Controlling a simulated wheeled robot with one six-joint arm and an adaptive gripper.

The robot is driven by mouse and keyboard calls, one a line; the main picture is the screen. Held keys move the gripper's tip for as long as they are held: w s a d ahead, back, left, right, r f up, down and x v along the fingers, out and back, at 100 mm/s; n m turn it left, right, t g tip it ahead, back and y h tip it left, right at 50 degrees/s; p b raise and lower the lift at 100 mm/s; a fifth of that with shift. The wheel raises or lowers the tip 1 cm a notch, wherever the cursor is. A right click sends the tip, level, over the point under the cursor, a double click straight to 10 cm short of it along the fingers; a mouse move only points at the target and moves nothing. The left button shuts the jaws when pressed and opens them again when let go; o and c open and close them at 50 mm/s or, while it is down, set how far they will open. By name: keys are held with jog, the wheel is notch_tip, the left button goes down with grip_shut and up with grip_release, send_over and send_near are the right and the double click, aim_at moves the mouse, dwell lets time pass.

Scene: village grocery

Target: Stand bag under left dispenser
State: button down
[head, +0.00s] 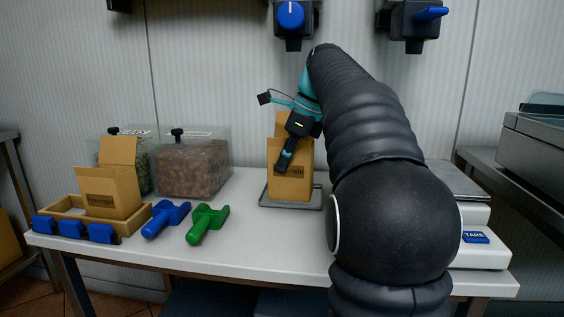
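A brown paper bag (301,185) with a printed label and a raised back panel stands upright on a small grey metal tray (265,199). The left dispenser (293,38), with a round blue knob, is on the wall above the bag. My gripper (284,164) reaches down at the bag's front, and one dark finger overlaps its front face. The other finger is hidden, so I cannot tell whether the gripper holds the bag. A second brown bag (112,190) stands in a wooden tray (132,221) at the left.
The right dispenser (408,28) has a blue lever. Two clear bins, one with brown contents (190,168), stand at the back left. A blue scoop (166,217) and a green scoop (206,222) lie in front. A scale (486,254) marked TARE stands right, partly behind my arm.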

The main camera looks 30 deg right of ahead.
jog(key=w+d, duration=0.1)
jog(key=w, duration=0.1)
jog(key=w+d+f, duration=0.1)
jog(key=shift+w+d, duration=0.2)
jog(key=shift+w, duration=0.15)
jog(key=shift+f, duration=0.6)
jog(key=shift+f, duration=0.35)
jog(key=c, duration=1.2)
grip_release()
jog(key=shift+c, duration=0.2)
jog(key=shift+s+r, duration=0.1)
jog(key=v, duration=1.1)
jog(key=shift+r, duration=0.35)
jog(key=shift+s, duration=0.15)
